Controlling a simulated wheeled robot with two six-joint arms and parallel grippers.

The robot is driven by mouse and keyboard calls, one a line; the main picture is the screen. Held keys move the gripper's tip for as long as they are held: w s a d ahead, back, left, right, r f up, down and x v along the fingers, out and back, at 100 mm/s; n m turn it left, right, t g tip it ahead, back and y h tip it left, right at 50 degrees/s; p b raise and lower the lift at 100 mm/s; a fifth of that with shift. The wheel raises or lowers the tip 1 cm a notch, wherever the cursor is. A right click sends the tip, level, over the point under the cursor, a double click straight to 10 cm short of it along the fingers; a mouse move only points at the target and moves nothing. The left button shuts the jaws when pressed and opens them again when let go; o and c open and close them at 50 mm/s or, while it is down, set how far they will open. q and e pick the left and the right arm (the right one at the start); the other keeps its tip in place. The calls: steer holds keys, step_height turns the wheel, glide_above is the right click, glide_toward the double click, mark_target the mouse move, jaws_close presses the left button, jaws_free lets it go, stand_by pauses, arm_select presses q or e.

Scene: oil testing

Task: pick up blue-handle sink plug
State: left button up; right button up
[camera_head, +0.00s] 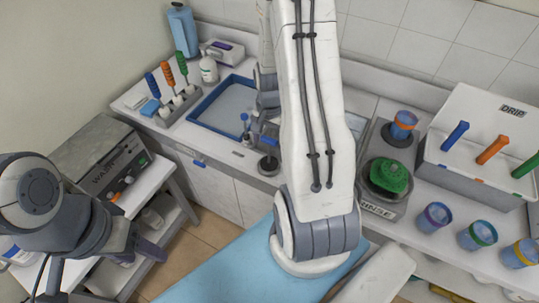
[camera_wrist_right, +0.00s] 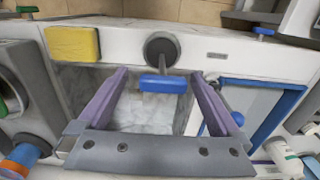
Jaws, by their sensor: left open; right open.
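The blue-handle sink plug (camera_wrist_right: 160,83) has a blue T-shaped handle and a dark grey round base. In the right wrist view it is upright on the pale counter, its handle between the fingertips of my right gripper (camera_wrist_right: 160,76). That gripper is open, a finger on each side, with nothing clasped. In the head view the plug's dark base (camera_head: 268,167) shows near the counter's front edge, just left of my right arm, which hides part of this area. My left gripper (camera_head: 138,250) is open and empty at the lower left, by the side cart.
A blue-rimmed basin (camera_head: 192,117) lies left of the plug. A yellow block (camera_wrist_right: 72,43) sits on the counter in the wrist view. A rack with coloured handles (camera_head: 172,104) stands at left. The rinse station (camera_head: 385,178), DRIP box (camera_head: 470,118) and several cups are at right.

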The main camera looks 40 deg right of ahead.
mark_target(269, 162)
steer(key=f+p, duration=0.1)
steer(key=f, duration=0.1)
steer(key=f+p, duration=0.1)
steer(key=f, duration=0.1)
steer(key=shift+w, duration=0.2)
steer(key=shift+f, duration=0.4)
steer(key=c, duration=1.4)
steer(key=shift+d, duration=0.1)
steer(key=shift+r, duration=0.1)
